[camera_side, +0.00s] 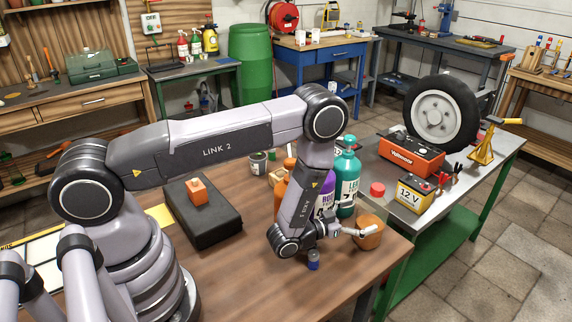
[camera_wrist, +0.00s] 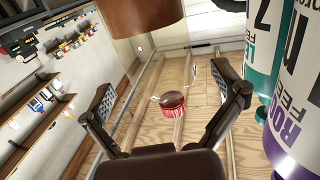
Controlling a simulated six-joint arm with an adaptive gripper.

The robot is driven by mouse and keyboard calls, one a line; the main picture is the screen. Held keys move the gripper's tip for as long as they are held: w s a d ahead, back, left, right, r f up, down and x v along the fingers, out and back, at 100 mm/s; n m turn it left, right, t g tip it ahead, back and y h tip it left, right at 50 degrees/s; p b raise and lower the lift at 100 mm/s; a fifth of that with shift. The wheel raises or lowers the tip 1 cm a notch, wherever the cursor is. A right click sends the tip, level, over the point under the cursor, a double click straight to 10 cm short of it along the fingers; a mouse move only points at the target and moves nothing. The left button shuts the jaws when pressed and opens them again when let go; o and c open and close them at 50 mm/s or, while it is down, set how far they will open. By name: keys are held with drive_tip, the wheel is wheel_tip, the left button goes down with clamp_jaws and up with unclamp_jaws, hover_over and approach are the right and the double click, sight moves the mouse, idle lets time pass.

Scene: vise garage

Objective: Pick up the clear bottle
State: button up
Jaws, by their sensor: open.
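The clear bottle (camera_side: 369,241) stands upright near the table's right corner, with amber liquid low in it and a red cap. In the wrist view, which is upside down, its amber liquid (camera_wrist: 140,16) is at the top and its red cap (camera_wrist: 173,104) shows between my fingers. My gripper (camera_side: 352,228) is at the bottle's left side in the side view, one pale finger crossing in front of the liquid. In the wrist view my gripper (camera_wrist: 165,98) is open, its fingers apart on both sides of the bottle. Contact cannot be told.
A teal bottle (camera_side: 345,182) and a purple bottle (camera_side: 324,205) stand close behind my gripper. A black case (camera_side: 203,222) with an orange block lies on the wooden table (camera_side: 215,278). A metal bench at right holds a battery (camera_side: 415,194) and a wheel.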

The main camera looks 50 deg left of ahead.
sight(381, 206)
drive_tip(key=x, duration=0.5)
drive_tip(key=shift+w+d, duration=0.1)
drive_tip(key=shift+w, duration=0.3)
drive_tip(key=shift+c, duration=0.3)
drive_tip(key=c, duration=1)
drive_tip(key=shift+r, duration=0.1)
drive_tip(key=shift+c, duration=0.8)
drive_tip(key=shift+r, duration=0.1)
